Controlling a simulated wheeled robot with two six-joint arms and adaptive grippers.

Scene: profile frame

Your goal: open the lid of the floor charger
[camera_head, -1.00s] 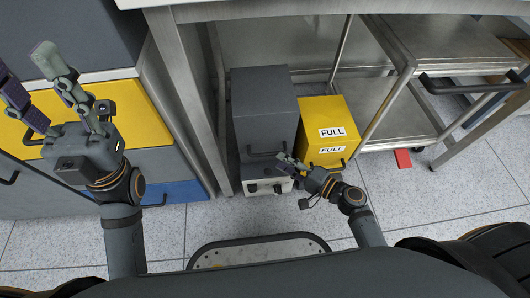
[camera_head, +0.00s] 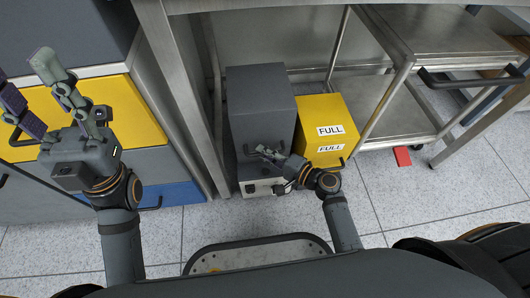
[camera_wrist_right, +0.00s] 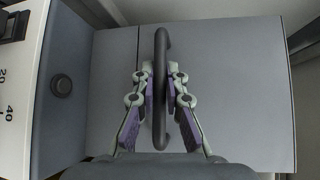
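The floor charger (camera_head: 262,112) is a dark grey box on a white base with dark knobs (camera_head: 264,187), standing on the floor in the head view. Its grey lid (camera_wrist_right: 225,90) looks closed and carries a black bar handle (camera_wrist_right: 160,50). My right gripper (camera_head: 268,152) is at the handle. In the right wrist view, its fingers (camera_wrist_right: 160,78) lie close on both sides of the bar, and it looks shut on it. A round button (camera_wrist_right: 61,85) and a printed scale show at the left. My left gripper (camera_head: 28,88) is open and empty at the left.
A yellow box marked FULL (camera_head: 328,112) stands close to the charger's right. Grey-yellow-blue drawers (camera_head: 165,192) and a metal table leg (camera_head: 185,95) are on the left. A metal shelf cart (camera_head: 400,110) and a red piece (camera_head: 402,156) are on the right.

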